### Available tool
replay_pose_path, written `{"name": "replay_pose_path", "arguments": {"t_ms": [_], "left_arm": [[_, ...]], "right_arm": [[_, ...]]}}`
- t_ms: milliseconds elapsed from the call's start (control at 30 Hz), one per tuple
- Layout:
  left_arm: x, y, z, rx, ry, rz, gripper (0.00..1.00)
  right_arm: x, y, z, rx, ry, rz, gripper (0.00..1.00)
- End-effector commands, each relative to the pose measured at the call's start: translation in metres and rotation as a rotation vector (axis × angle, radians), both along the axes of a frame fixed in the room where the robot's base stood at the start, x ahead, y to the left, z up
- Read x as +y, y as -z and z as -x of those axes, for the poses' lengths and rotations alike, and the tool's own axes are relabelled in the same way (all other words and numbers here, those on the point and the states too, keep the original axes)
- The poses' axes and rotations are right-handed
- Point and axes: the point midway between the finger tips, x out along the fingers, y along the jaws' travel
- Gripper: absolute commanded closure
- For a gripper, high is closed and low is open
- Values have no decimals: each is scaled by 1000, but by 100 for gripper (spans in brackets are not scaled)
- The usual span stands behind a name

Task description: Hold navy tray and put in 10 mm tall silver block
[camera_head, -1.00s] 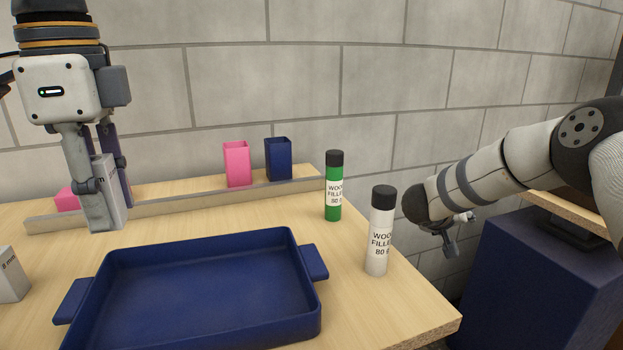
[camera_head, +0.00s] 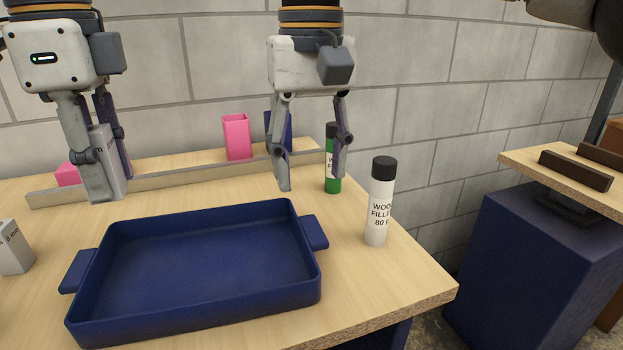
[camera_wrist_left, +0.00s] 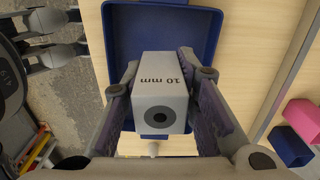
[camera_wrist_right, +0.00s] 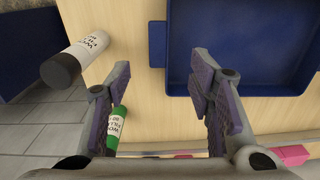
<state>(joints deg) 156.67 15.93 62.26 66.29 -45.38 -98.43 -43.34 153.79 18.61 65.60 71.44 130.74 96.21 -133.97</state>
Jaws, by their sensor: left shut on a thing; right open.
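The navy tray (camera_head: 190,255) lies empty on the wooden table, with a handle at each end. My left gripper (camera_head: 103,178) is shut on the silver block (camera_wrist_left: 161,84), whose face reads 10 mm in the left wrist view. It holds the block upright behind the tray's back left corner; the fingers partly hide it in the head view. My right gripper (camera_head: 313,180) is open and empty, above the table just behind the tray's right handle (camera_head: 314,232). The tray also shows in the right wrist view (camera_wrist_right: 178,40).
A second silver block (camera_head: 14,248) stands at the left edge. A white filler bottle (camera_head: 378,205) and a green one (camera_head: 332,180) stand right of the tray. Pink (camera_head: 236,137) and navy (camera_head: 270,124) holders stand at the back by a low rail (camera_head: 200,174).

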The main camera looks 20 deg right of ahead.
Motion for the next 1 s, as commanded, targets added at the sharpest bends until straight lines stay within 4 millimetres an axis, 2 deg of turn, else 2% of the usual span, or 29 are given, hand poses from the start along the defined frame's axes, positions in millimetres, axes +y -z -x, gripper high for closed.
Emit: {"name": "replay_pose_path", "arguments": {"t_ms": [200, 400, 600, 833, 1000], "left_arm": [[0, 0, 0, 0, 0, 0, 100], [0, 0, 0, -1, 0, 0, 100], [0, 0, 0, -1, 0, 0, 100], [0, 0, 0, -1, 0, 1, 100], [0, 0, 0, -1, 0, 1, 100]], "right_arm": [[-2, 53, 0, 2, 0, 3, 52], [-1, 93, -1, -1, 2, 2, 52], [-1, 108, -1, -4, 3, 2, 52], [-1, 109, -1, -4, 3, 2, 52], [-1, 109, -1, -4, 3, 2, 90]]}}
